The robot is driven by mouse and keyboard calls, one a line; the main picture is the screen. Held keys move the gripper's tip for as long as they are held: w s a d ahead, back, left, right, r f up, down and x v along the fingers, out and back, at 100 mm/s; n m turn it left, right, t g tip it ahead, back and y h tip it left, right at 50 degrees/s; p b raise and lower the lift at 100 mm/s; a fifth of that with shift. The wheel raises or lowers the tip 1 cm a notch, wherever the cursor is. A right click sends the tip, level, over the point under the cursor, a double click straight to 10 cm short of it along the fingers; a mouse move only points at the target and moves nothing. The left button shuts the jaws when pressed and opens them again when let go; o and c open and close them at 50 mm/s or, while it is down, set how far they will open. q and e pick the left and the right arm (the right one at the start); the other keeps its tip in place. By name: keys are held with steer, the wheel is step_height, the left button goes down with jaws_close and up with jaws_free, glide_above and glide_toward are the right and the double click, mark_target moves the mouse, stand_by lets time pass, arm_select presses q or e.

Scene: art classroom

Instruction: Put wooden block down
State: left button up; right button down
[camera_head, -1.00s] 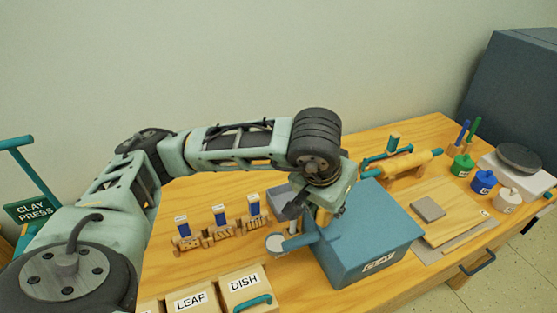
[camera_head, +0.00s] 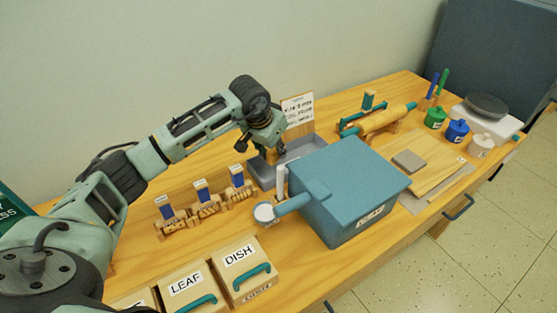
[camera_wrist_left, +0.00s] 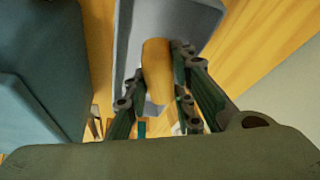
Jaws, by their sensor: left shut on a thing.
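My left gripper (camera_head: 268,152) is behind the blue box, at the left end of a shallow grey tray (camera_head: 308,147). In the left wrist view my left gripper (camera_wrist_left: 162,72) is shut on an orange-brown wooden block (camera_wrist_left: 157,65), held between its two dark fingers. The grey tray (camera_wrist_left: 190,14) shows just beyond the block there. I cannot tell whether the block touches the tray. My right gripper is not in view.
A blue box (camera_head: 352,180) with a side handle stands close in front of the tray. Several small wooden stands with blue-and-white tags (camera_head: 202,192) are to the left. Drawers labelled LEAF (camera_head: 188,284) and DISH (camera_head: 242,260) are at the front. A small sign (camera_head: 297,109) stands behind the tray.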

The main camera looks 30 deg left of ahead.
mark_target(276, 161)
arm_select(q)
steer(key=shift+f, duration=0.65)
step_height(276, 161, down, 3)
steer(key=shift+f+p, duration=0.1)
steer(key=shift+p, duration=0.25)
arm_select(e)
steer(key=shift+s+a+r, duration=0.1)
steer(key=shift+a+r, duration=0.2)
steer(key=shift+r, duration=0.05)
arm_select(q)
steer(key=shift+f, duration=0.15)
steer(key=o, duration=0.7)
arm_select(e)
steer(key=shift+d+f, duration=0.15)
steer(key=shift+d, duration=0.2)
arm_select(q)
steer(key=shift+o, duration=0.2)
